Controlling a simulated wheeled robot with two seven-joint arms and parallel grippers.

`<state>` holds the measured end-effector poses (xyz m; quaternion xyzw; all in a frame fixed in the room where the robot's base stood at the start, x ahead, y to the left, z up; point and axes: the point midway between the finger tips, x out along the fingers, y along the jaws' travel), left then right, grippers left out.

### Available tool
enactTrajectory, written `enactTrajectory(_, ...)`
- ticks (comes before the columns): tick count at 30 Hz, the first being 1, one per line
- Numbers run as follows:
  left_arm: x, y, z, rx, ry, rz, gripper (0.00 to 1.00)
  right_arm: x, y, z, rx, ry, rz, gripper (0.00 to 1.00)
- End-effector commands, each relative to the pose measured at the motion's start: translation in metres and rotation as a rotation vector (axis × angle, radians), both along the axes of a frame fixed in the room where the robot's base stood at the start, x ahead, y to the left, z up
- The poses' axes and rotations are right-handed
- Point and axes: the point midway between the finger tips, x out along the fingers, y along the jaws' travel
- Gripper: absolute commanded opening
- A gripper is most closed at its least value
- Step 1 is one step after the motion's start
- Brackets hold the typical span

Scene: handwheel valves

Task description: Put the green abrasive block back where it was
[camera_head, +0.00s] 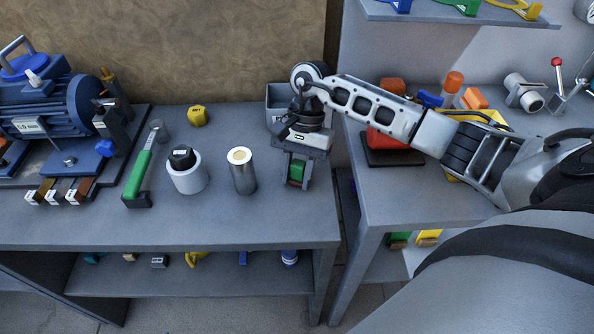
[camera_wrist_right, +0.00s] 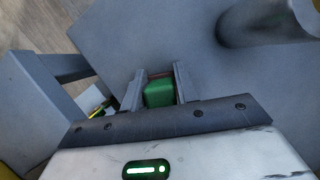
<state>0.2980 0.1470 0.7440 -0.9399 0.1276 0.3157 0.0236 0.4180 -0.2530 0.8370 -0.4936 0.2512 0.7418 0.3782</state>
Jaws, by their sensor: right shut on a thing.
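The green abrasive block (camera_head: 296,171) is between the fingers of my right gripper (camera_head: 295,181), over the right end of the grey bench (camera_head: 220,225). The right gripper is shut on it and points down. In the right wrist view the green block (camera_wrist_right: 159,93) sits between the two fingers (camera_wrist_right: 160,88), with the bench top beyond it. I cannot tell whether the block touches the bench top. My left gripper is not in view.
A metal cylinder (camera_head: 242,172) stands just left of my right gripper. A grey bin (camera_head: 282,101) stands behind the gripper. A gap separates the benches.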

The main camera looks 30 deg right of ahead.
Motion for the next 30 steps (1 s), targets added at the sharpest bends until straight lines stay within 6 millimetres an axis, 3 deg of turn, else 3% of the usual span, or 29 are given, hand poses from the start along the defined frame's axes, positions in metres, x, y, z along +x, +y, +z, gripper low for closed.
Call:
enactTrajectory(3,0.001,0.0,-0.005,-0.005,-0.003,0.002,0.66,0.0,0.0,-0.005,-0.001,-0.001,0.0,0.07)
enactTrajectory(4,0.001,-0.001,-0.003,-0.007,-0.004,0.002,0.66,0.0,0.0,-0.004,-0.001,-0.001,0.0,0.36)
enactTrajectory(6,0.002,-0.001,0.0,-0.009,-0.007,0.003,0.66,0.0,0.0,-0.003,0.0,0.0,0.0,0.52)
enactTrajectory(17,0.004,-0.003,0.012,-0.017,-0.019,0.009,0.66,0.0,0.0,0.003,0.0,0.0,0.0,0.52)
enactTrajectory(19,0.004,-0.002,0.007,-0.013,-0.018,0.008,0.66,0.002,-0.003,0.007,-0.001,-0.003,-0.001,0.52)
enactTrajectory(30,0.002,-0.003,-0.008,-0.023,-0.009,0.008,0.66,0.02,-0.027,0.077,-0.001,-0.005,-0.002,0.52)
